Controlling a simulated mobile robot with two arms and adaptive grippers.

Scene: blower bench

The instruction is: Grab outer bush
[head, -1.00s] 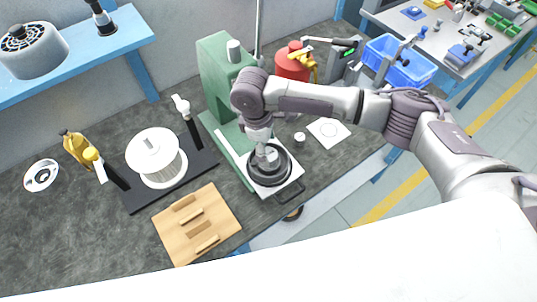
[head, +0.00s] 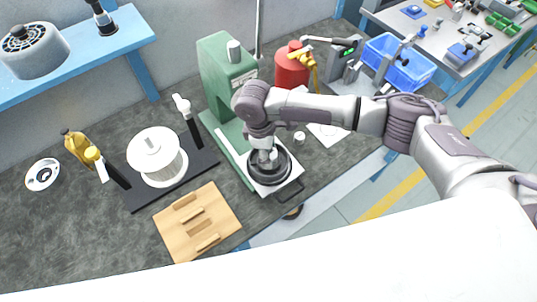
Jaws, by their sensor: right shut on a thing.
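My right gripper (head: 266,157) points down over the black round housing (head: 282,172) on the light plate of the green press. Its fingers are shut on a small pale grey piece, which looks like the outer bush; the fingers partly hide it and its lower end is hard to make out. The piece is at the middle of the black housing, and I cannot tell whether it touches it. A small white ring-like part (head: 299,136) stands on the bench just right of the press. My left gripper is not in view.
The green press (head: 222,75) stands close behind my right gripper. A red canister (head: 291,68) and a white sheet (head: 330,132) are to the right. A white finned rotor (head: 155,160) on a black mat and a wooden block tray (head: 228,207) are to the left.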

